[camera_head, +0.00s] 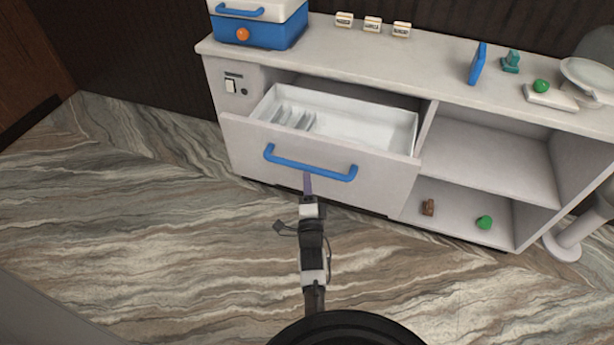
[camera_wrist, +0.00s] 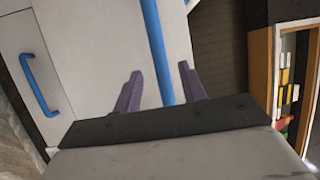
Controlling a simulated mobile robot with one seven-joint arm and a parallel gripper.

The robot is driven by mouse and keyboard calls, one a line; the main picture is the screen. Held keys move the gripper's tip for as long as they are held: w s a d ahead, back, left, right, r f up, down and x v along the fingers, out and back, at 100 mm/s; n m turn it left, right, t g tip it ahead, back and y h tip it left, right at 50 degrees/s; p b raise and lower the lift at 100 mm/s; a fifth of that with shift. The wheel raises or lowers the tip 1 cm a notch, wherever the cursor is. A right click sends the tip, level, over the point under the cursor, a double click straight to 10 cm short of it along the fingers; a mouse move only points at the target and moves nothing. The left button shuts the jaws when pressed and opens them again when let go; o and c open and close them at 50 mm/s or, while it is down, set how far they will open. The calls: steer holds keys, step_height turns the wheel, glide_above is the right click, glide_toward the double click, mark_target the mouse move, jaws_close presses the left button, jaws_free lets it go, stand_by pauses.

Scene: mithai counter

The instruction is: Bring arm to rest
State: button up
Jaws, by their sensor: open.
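My arm reaches forward from the bottom of the head view. My gripper (camera_head: 307,184) is in front of the drawer's front panel, just below the blue drawer handle (camera_head: 309,168). In the wrist view my gripper (camera_wrist: 160,88) shows two purple fingers spread apart with nothing held. A blue bar (camera_wrist: 158,50) runs between the fingers in the picture; I cannot tell whether they touch it. The white drawer (camera_head: 352,122) is pulled open, with divider slots at its left and the rest empty.
The counter (camera_head: 440,75) carries a blue-and-white box (camera_head: 258,30), small labelled blocks (camera_head: 372,24), a blue upright panel (camera_head: 477,64) and a green ball (camera_head: 541,86). A brown figure (camera_head: 428,207) and a green item (camera_head: 484,222) sit on the lower shelf. Floor at left is clear.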

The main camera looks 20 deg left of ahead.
steer(key=shift+v, duration=0.9)
